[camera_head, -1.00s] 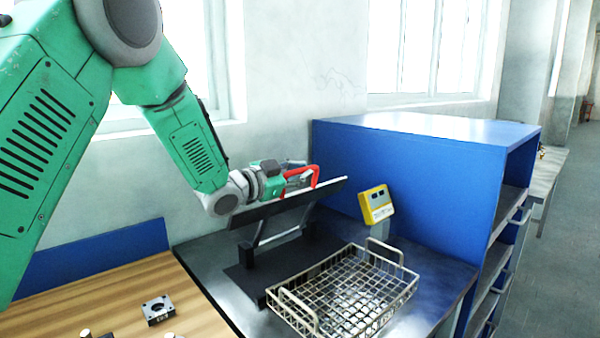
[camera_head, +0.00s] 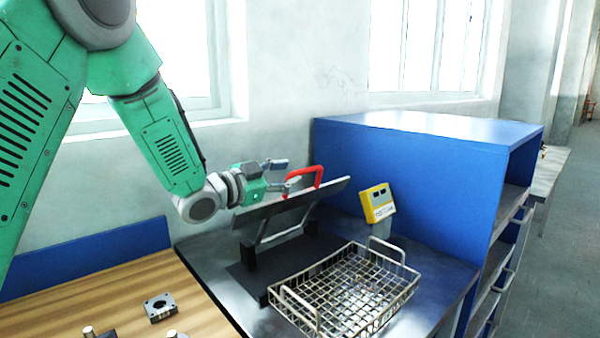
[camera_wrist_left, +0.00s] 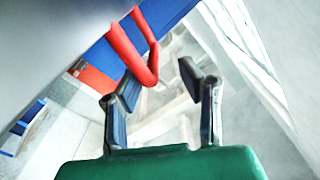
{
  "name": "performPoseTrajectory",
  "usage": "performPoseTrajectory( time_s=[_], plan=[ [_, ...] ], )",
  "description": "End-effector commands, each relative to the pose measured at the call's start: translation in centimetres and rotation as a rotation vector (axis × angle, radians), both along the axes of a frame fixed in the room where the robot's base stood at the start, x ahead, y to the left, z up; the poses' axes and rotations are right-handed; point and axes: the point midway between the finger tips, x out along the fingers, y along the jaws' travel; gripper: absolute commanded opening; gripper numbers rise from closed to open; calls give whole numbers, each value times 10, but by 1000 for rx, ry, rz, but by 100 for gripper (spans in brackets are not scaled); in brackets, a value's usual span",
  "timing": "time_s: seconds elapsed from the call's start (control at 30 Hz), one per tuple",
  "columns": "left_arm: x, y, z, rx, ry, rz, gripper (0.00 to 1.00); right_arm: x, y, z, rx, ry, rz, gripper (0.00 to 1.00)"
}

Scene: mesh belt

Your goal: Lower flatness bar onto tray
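The flatness bar (camera_head: 262,213) is a long dark plate raised and tilted on a black stand (camera_head: 262,262), with a red handle (camera_head: 305,173) on its upper side. The handle also shows in the left wrist view (camera_wrist_left: 127,50). The tray (camera_head: 345,290) is a metal wire mesh basket with two end handles, lying in front of and below the bar. My left gripper (camera_head: 283,173) is open and empty, just left of the red handle. In the left wrist view its fingers (camera_wrist_left: 155,85) are spread apart, with the handle near the left fingertip. My right gripper is not in view.
A yellow gauge box (camera_head: 377,203) stands behind the tray. A blue shelf unit (camera_head: 410,175) borders the metal bench (camera_head: 430,290) at the right. A wooden board (camera_head: 110,295) at lower left holds a square metal block (camera_head: 160,307) and other small parts.

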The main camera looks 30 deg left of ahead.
Motion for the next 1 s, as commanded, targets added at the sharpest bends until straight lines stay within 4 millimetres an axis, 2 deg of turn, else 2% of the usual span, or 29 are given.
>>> performPoseTrajectory(
  time_s=[0.03,0.2,0.4,1.0],
  plan=[
    [-12,5,0,-2,1,4,33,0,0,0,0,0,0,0],
    [-43,15,-1,-2,3,5,33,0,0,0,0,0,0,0],
    [-64,21,-2,0,4,2,33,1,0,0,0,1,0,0],
    [-69,22,-2,0,3,1,33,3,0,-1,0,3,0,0]
  ],
)
